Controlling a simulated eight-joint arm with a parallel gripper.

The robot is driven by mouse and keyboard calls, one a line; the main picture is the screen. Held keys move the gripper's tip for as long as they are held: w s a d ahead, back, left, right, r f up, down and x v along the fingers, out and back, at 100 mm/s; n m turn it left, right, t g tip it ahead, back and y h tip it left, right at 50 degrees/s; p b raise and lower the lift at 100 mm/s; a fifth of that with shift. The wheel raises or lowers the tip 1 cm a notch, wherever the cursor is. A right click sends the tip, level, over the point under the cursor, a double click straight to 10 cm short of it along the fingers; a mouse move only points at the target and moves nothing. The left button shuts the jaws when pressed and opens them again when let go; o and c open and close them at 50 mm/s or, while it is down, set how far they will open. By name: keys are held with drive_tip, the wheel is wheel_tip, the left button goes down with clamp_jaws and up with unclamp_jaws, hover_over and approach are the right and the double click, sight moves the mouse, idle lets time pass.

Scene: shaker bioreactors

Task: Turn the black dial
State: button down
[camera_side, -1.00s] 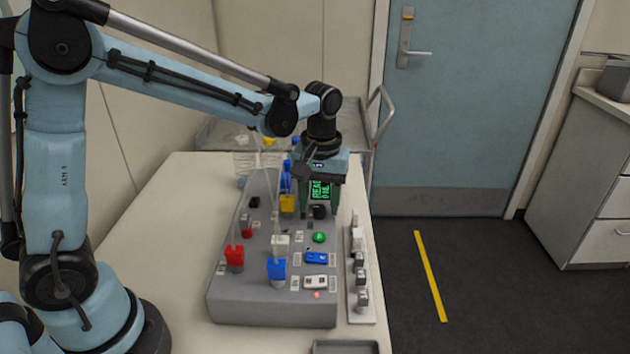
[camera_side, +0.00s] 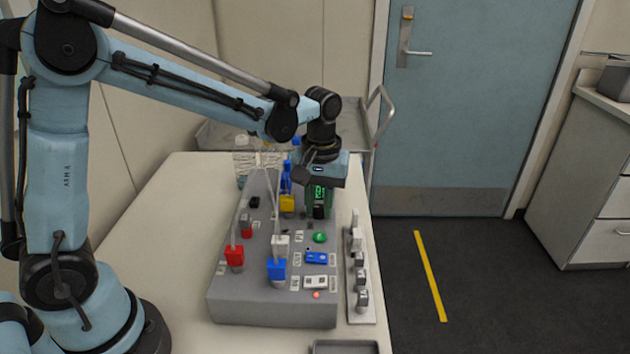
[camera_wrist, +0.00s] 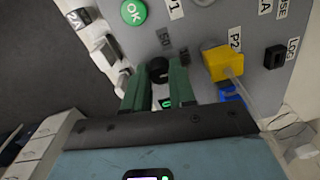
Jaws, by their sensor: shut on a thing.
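The black dial (camera_side: 319,212) sits on the grey console (camera_side: 225,302), near its right edge and behind the green button. In the wrist view the dial (camera_wrist: 158,68) shows between the tips of my gripper's two green fingers. My gripper (camera_side: 319,205) points down from above and is shut on the dial; it also shows in the wrist view (camera_wrist: 160,76). The near finger hides part of the dial in the side view. A small green-lit display (camera_side: 320,192) behind the dial is partly covered by my fingers.
A yellow connector (camera_side: 287,203) stands left of the dial, with a green OK button (camera_side: 320,238) in front. Red (camera_side: 234,257) and blue (camera_side: 277,269) plugs with tubes rise from the console. A strip of grey fittings (camera_side: 360,270) lies right of it.

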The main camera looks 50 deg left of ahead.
sight(320, 208)
drive_tip(key=shift+m, duration=0.3)
drive_tip(key=m, duration=0.5)
drive_tip(key=shift+m, duration=0.3)
drive_tip(key=m, duration=0.5)
drive_tip(key=shift+m, duration=0.4)
drive_tip(key=c, duration=0.9)
unclamp_jaws()
drive_tip(key=shift+r, duration=0.15)
wheel_tip(320, 208, up, 12)
drive_tip(key=shift+d+f, duration=0.1)
drive_tip(key=shift+d, duration=0.05)
drive_tip(key=shift+s, duration=0.1)
